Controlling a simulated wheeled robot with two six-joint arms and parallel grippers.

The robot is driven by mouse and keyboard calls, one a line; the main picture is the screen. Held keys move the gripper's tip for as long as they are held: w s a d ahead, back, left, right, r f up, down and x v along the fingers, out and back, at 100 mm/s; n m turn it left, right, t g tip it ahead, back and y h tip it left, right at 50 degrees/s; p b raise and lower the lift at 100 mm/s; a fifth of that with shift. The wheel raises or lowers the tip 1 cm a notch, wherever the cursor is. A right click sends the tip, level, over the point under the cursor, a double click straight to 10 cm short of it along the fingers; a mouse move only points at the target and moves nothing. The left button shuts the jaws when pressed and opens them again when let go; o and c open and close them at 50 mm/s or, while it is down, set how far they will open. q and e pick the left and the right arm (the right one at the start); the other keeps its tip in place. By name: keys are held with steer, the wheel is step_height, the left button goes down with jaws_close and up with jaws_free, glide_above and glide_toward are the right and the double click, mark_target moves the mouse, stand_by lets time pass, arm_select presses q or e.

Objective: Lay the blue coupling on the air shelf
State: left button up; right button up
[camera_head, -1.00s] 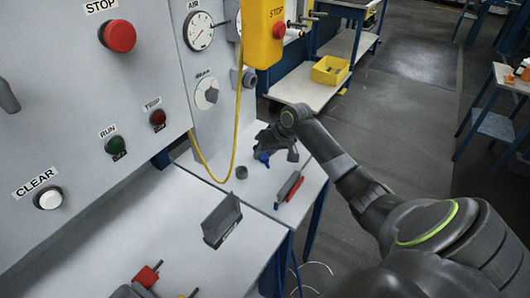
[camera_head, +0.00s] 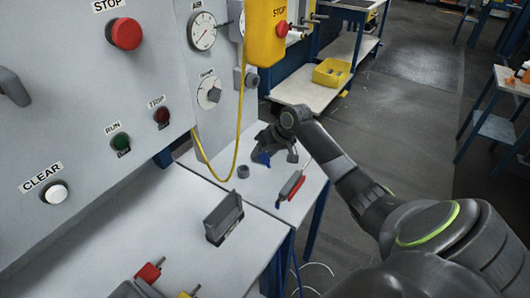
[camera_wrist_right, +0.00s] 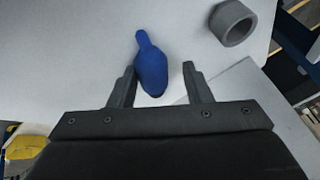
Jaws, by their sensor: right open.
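The blue coupling (camera_wrist_right: 152,68) lies on the white shelf (camera_wrist_right: 60,60) in the right wrist view, its narrow end pointing away from my gripper. My right gripper (camera_wrist_right: 160,82) is open, with one finger on either side of the coupling's wide end; the left finger is very close to it, and I cannot tell whether they touch. In the head view a bit of the blue coupling (camera_head: 264,158) shows under my right gripper (camera_head: 272,152), low over the shelf (camera_head: 205,170) below the AIR gauge (camera_head: 203,31). My left gripper is not in view.
A grey ring (camera_head: 243,171) stands on the shelf left of my right gripper; it also shows in the right wrist view (camera_wrist_right: 233,22). A red and dark tool (camera_head: 292,185) lies near the right edge. A yellow cable hangs from the yellow STOP box (camera_head: 266,30).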

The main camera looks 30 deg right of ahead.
steer(key=shift+s+d+f+g, duration=0.15)
steer(key=shift+s+f, duration=0.1)
steer(key=shift+f, duration=0.25)
steer(key=shift+s+f+g, duration=0.15)
steer(key=shift+s+f, duration=0.1)
steer(key=shift+f, duration=0.25)
steer(key=shift+d+r, duration=0.2)
steer(key=shift+r, duration=0.25)
steer(key=a+v, duration=0.1)
steer(key=v, duration=1.6)
steer(key=shift+d+r+p, duration=0.15)
steer(key=shift+r+p, duration=0.2)
steer(key=shift+r, duration=0.2)
